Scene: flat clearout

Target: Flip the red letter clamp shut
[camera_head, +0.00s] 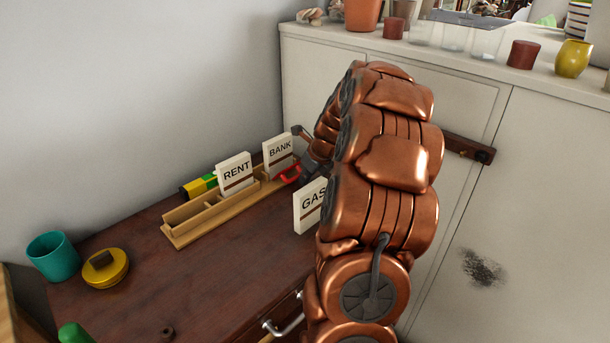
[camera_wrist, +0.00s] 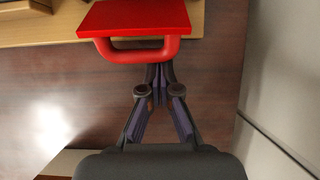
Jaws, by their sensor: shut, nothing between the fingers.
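The red letter clamp shows in the wrist view (camera_wrist: 135,18) as a flat red plate with a looped handle on its near edge. In the head view only a small red loop of the clamp (camera_head: 290,175) shows, at the right end of the wooden letter rack (camera_head: 188,236). My gripper (camera_wrist: 158,72) is shut and empty, its fingertips right at the near side of the handle; I cannot tell whether they touch it. In the head view my gripper (camera_head: 303,172) is small and dark beside the clamp, partly hidden by my copper arm.
RENT (camera_head: 236,174) and BANK (camera_head: 278,152) cards stand in the rack. A GAS card (camera_head: 308,206) stands before it, partly behind my arm. A teal cup (camera_head: 53,257) and yellow tin (camera_head: 105,268) are at the desk's left. A pale cabinet (camera_head: 540,190) bounds the right.

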